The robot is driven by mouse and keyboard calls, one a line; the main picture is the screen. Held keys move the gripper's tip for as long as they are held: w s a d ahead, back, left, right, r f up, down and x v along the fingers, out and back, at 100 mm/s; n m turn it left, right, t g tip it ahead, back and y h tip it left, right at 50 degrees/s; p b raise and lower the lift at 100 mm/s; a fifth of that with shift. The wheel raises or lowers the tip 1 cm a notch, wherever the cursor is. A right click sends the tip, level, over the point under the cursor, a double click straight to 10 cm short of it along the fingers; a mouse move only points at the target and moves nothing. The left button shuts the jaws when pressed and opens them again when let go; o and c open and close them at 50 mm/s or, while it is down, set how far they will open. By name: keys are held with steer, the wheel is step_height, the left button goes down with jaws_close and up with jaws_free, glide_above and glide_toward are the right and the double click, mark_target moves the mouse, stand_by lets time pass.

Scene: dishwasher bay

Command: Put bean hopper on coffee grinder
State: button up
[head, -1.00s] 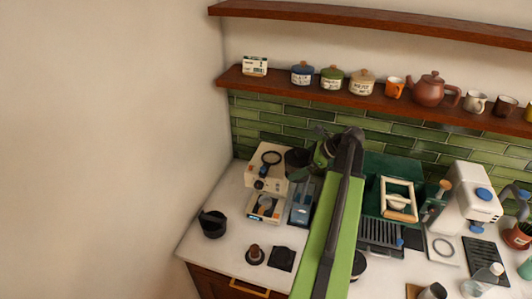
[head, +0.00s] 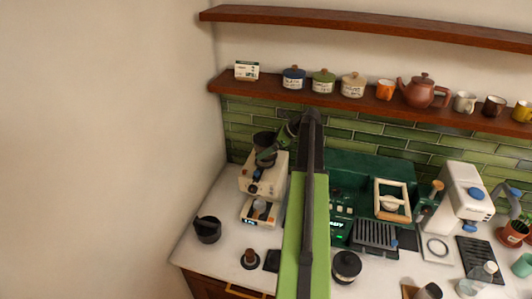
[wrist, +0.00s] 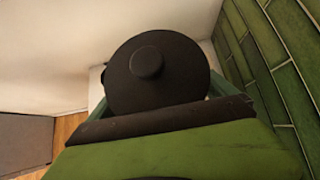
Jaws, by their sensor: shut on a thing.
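The bean hopper (head: 264,138) is a dark, round piece with a lid. It is over the top of the coffee grinder (head: 256,185), a cream machine at the left of the counter. I cannot tell whether the hopper touches the grinder's top, where its dark ring is hidden. My gripper (head: 268,155) is shut on the hopper, reaching in from the right. In the wrist view the hopper's dark lid with its round knob (wrist: 147,62) shows upright between green and dark gripper parts; the grinder is hidden there.
A black jug (head: 207,229) stands left of the grinder, and a tamper (head: 249,259) in front. The green espresso machine (head: 350,185) is to the right. A wooden shelf (head: 330,98) with jars and cups runs above. The green tile wall is close behind.

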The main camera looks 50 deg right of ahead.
steer(key=shift+w+d+r, duration=0.1)
steer(key=shift+w, duration=0.2)
steer(key=f+b, duration=0.4)
steer(key=shift+w, duration=0.3)
steer(key=shift+s+r, duration=0.1)
steer(key=shift+r, duration=0.1)
steer(key=shift+f, duration=0.15)
steer(key=o, duration=1.7)
